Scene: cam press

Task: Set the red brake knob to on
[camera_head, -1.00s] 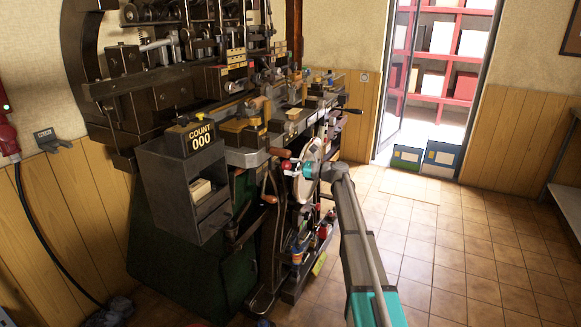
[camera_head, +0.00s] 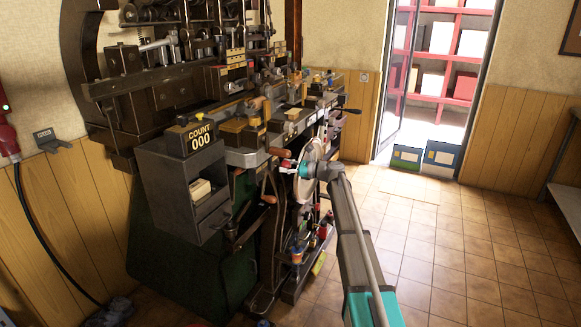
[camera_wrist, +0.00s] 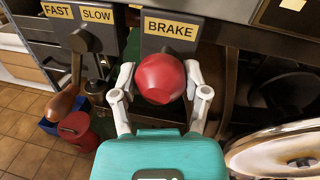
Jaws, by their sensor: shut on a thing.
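The red brake knob (camera_wrist: 160,78) sits under the yellow BRAKE label (camera_wrist: 171,29) in the wrist view. My gripper (camera_wrist: 160,88) is shut on the knob, with one pale finger against each side. In the head view the knob (camera_head: 286,164) is a small red spot at the press front, and my gripper (camera_head: 295,169) reaches it from the right. No on or off marking is readable, so I cannot tell the knob's setting.
A lever with a brown wooden handle (camera_wrist: 64,98) hangs under the FAST and SLOW labels, left of the knob. A large round wheel (camera_wrist: 285,150) is close on the right. The COUNT box (camera_head: 201,140) reads 000. Tiled floor is open at right.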

